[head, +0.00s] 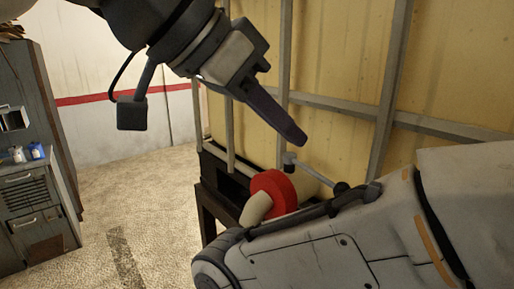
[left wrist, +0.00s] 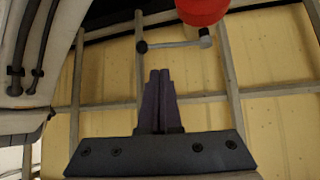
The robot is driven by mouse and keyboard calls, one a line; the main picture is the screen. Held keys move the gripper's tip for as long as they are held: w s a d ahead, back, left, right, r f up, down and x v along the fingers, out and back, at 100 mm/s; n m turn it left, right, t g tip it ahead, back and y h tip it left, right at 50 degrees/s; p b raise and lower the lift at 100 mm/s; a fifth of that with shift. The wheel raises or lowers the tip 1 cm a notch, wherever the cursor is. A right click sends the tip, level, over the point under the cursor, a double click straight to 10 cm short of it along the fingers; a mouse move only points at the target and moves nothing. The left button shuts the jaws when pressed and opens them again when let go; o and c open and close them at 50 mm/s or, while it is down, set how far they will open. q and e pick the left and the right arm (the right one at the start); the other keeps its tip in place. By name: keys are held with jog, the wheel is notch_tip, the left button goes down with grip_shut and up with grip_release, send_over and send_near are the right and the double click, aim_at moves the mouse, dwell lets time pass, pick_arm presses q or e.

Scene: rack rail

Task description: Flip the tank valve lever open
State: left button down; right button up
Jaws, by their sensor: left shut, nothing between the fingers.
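A large yellow tank (head: 340,60) stands behind grey cage bars. At its foot a red valve ring (head: 273,191) sits on a beige pipe stub (head: 255,208). A thin grey lever (head: 315,174) with dark ends shows just right of the ring; its join to the valve is hidden. My left gripper (head: 299,138) is shut and empty, its dark fingers pointing down right, just above the lever's near end in the picture. In the left wrist view the shut fingers (left wrist: 159,76) point toward the lever (left wrist: 175,44), with a visible gap, and the red ring (left wrist: 201,10) is beyond. My right gripper is not seen.
My own pale arm link covers the lower right and hides part of the tank's base. A dark stand (head: 208,205) is under the tank. A grey metal cabinet (head: 38,190) stands at far left. The floor (head: 140,215) between is clear.

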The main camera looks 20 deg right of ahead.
aim_at(313, 173)
pick_arm(q)
jog(key=shift+w+r, duration=0.15)
jog(key=shift+w, duration=0.05)
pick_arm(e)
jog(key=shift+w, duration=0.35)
pick_arm(q)
jog(key=shift+w, duration=0.1)
jog(key=p+x, duration=0.3)
jog(key=x, duration=0.7)
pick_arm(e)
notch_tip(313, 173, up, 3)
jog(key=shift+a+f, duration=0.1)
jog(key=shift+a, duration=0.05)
